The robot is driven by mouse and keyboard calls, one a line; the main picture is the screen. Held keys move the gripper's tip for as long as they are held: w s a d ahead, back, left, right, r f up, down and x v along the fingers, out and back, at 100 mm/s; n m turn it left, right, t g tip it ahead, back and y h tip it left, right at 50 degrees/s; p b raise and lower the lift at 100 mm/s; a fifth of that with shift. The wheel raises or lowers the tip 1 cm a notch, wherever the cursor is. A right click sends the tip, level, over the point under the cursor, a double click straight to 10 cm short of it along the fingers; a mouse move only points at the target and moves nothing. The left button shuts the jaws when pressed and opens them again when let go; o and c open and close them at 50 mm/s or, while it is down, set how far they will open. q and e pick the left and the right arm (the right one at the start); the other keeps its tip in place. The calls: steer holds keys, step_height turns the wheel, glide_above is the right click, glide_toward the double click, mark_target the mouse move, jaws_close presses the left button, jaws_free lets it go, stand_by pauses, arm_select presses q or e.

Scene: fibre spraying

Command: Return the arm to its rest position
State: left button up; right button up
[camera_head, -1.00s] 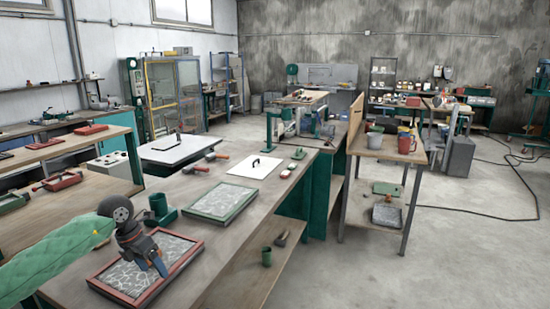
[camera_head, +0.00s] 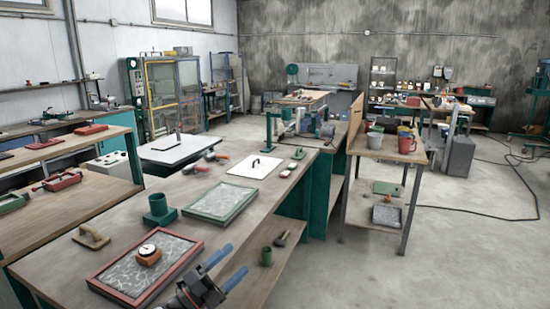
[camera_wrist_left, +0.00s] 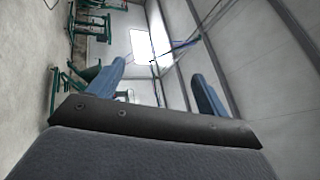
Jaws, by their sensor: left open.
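My left gripper (camera_head: 234,260) is at the bottom of the head view, low in front of the workbench's near right edge. Its two blue fingers are spread apart with nothing between them. The left wrist view shows the same fingers (camera_wrist_left: 157,72) apart and empty, with wall, window and floor beyond. My right gripper is in neither view. A red-framed tray (camera_head: 108,286) with a grey mottled surface lies on the bench to the left of the left gripper.
The wooden workbench (camera_head: 128,214) also holds a green-framed tray (camera_head: 219,201), a dark green holder (camera_head: 158,209), a tan-handled tool (camera_head: 91,237) and a white plate (camera_head: 257,166). Open floor (camera_head: 400,275) lies to the right.

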arm_select(q)
steer(key=s+a+f+n+t+y, duration=0.1)
steer(key=s+a+f+n+y, duration=0.4)
steer(key=f+n+y, duration=0.5)
steer(key=s+a+f+n+y, duration=0.2)
steer(key=a+f+n+y, duration=0.5)
steer(key=n, duration=0.4)
steer(key=s+f+n+g, duration=0.2)
steer(key=s+f+g, duration=0.25)
steer(key=s, duration=0.35)
steer(key=s+d+f+n+g, duration=0.1)
steer(key=s+f+g, duration=0.2)
steer(key=s+f, duration=0.35)
steer(key=s+f+n+g, duration=0.2)
steer(key=s+f+g, duration=0.15)
steer(key=s, duration=0.65)
steer(key=s+d+f+g, duration=0.1)
steer(key=s+d+f, duration=0.1)
steer(key=f, duration=1.6)
steer(key=s+d+f+g, duration=0.2)
steer(key=f, duration=1.6)
steer(key=shift+s+h, duration=0.3)
steer(key=shift+r, duration=0.1)
